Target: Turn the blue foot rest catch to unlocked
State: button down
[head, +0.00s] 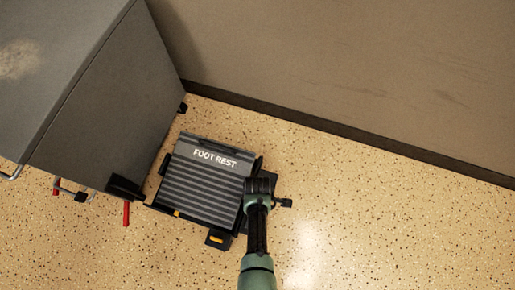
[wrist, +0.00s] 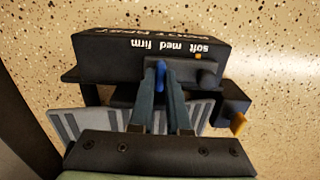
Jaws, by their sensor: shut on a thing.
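The foot rest (head: 195,185) is a dark ribbed panel marked FOOT REST on the floor in the head view. In the wrist view its dark housing (wrist: 110,65) shows with upside-down words soft, med and firm. The blue catch (wrist: 160,73) stands up below the words. My gripper (wrist: 160,98) is shut on the blue catch, its two fingers meeting at it. In the head view my gripper (head: 259,178) is at the right edge of the foot rest, and the catch is hidden. I cannot read a locked or unlocked mark.
An orange-yellow tab (wrist: 238,122) sticks out right of my fingers in the wrist view. A small orange mark (wrist: 198,56) is by soft. A grey cabinet (head: 110,110) with red parts (head: 126,213) stands at the left. A wall (head: 350,80) is behind. Floor at the right is clear.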

dwell(0.4)
jog(key=c, duration=0.9)
grip_release()
notch_tip(320, 180, up, 13)
jog(key=p, duration=0.9)
jog(key=shift+w, duration=0.1)
